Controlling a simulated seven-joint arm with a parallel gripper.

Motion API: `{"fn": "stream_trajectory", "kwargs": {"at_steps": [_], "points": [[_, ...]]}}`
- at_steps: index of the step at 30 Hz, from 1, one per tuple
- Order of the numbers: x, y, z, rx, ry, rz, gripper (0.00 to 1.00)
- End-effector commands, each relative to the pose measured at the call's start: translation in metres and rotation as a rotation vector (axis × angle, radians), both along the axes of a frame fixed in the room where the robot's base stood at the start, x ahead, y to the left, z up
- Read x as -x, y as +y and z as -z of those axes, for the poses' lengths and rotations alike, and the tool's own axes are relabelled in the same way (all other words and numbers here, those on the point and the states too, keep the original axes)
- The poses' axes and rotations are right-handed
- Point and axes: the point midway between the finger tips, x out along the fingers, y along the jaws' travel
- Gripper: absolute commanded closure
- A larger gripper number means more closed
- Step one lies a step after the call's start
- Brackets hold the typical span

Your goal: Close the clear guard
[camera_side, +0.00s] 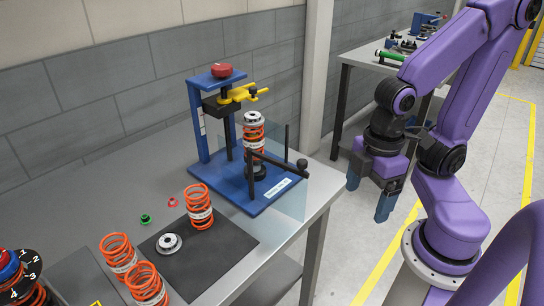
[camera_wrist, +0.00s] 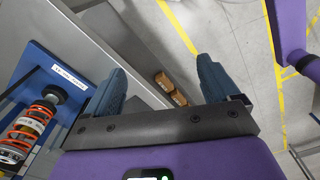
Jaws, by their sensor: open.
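The blue fixture (camera_side: 262,201) stands on the bench with an orange spring on a dark shaft (camera_side: 253,135) upright inside it. The clear guard (camera_side: 291,197) shows as a faint see-through panel at the fixture's right side, reaching past its blue base. Its exact outline and hinge are hard to make out. A black bar with a round knob (camera_side: 302,163) sticks out to the right in front of the spring. My gripper (camera_side: 369,190) is open and empty, fingers pointing down, off the bench to the right of the knob. In the wrist view its fingers (camera_wrist: 161,72) are apart with nothing between them.
The bench edge (camera_side: 322,205) lies between fixture and gripper. A second bench (camera_side: 357,57) stands behind. Boxes (camera_wrist: 170,88) sit low beyond the fingers.

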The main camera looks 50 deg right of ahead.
Motion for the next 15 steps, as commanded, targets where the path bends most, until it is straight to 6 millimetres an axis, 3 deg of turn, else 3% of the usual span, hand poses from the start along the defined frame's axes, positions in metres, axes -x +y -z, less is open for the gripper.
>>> {"fn": "stream_trajectory", "kwargs": {"at_steps": [1, 6, 8, 15], "points": [[0.000, 0.000, 0.000, 0.000, 0.000, 0.004, 0.29], [-0.014, 0.008, -0.006, 0.015, 0.000, 0.129, 0.85], [-0.023, 0.013, -0.011, 0.025, -0.001, 0.225, 1.00], [-0.066, 0.040, -0.035, 0.081, -0.027, 0.728, 1.00]]}}
